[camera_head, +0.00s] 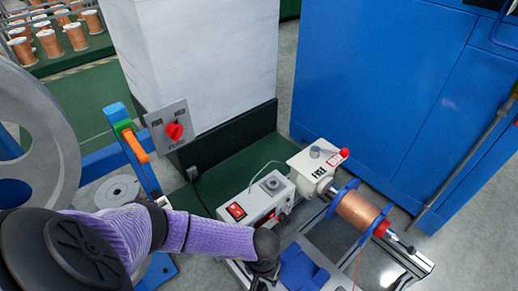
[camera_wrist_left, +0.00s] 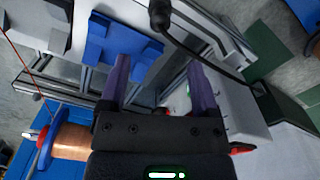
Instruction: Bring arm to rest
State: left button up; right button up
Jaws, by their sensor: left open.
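My left arm (camera_head: 185,232) with its purple sleeve comes in from the left and reaches to the lower middle of the head view. Its dark wrist end (camera_head: 265,255) is in front of the white control box (camera_head: 252,207) of the winding machine. The fingertips are not clear there. In the left wrist view my left gripper (camera_wrist_left: 160,85) has its two purple fingers wide apart, with nothing held between them. A blue block (camera_wrist_left: 122,45) on the metal frame lies beyond the fingers. My right gripper is in neither view.
A copper wire spool (camera_head: 357,212) with blue flanges sits on the machine's shaft at the right. A large grey wheel (camera_head: 35,130) is at the left. A blue cabinet (camera_head: 385,90) and a white column (camera_head: 205,55) with a red rotary switch (camera_head: 174,131) stand behind.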

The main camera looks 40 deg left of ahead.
pick_arm(q)
jog(key=shift+f, duration=0.2)
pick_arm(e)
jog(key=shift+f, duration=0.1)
